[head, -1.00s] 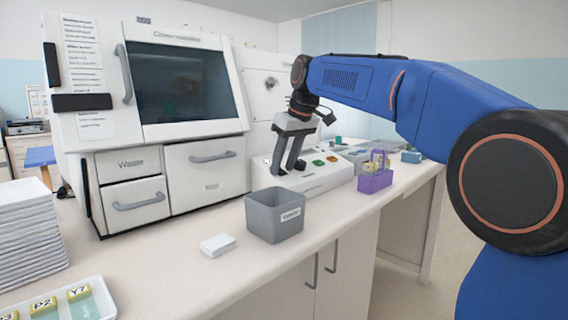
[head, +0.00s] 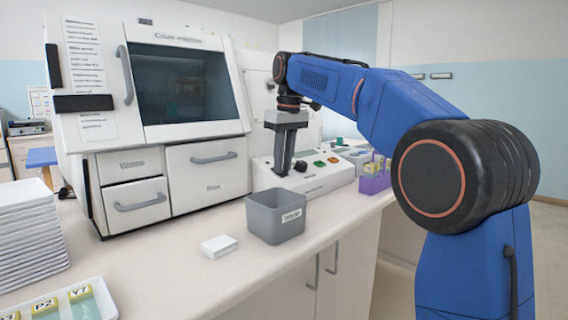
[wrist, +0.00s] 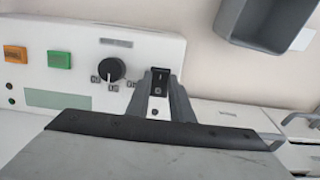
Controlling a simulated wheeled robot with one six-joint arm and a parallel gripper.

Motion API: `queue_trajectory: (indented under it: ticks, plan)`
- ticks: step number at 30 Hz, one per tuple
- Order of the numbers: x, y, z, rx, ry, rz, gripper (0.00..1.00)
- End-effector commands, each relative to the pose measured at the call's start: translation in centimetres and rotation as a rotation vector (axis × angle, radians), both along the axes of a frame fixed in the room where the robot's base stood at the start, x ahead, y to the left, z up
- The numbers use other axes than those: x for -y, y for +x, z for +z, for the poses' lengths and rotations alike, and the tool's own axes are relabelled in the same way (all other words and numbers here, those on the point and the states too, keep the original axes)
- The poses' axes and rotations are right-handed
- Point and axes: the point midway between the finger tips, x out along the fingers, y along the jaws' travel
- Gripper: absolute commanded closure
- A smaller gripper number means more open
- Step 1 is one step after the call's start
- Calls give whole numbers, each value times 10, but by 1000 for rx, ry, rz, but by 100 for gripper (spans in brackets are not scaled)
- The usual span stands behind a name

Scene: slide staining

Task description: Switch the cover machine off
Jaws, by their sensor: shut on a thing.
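The cover machine (head: 208,145) is the large white unit with a dark window at the left in the head view. A low white control panel (head: 318,184) stands to its right; the wrist view shows this panel (wrist: 75,75) from above, with a black knob and coloured buttons. My gripper (head: 281,172) points straight down at the panel's left end. In the wrist view, my gripper (wrist: 163,80) has its fingers closed around a small black switch (wrist: 159,76) on the panel. The fingers partly hide the switch, and I cannot read its position.
A grey bin (head: 275,217) stands just in front of the panel, near my gripper. A purple rack (head: 374,182) is to the right. White slides (head: 219,246), stacked white trays (head: 30,235) and a slide tray (head: 60,300) lie at left. The counter's front middle is clear.

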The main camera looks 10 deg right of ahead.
Motion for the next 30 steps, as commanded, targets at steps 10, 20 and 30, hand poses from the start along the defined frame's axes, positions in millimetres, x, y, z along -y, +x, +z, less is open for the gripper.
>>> queue_trajectory:
  ticks: [10, 20, 30]
  plan:
    - [0, 0, 1, -1, -2, -1, 73]
    - [0, 0, 0, -2, -1, -1, 61]
    - [3, -2, 36, 1, -1, -1, 61]
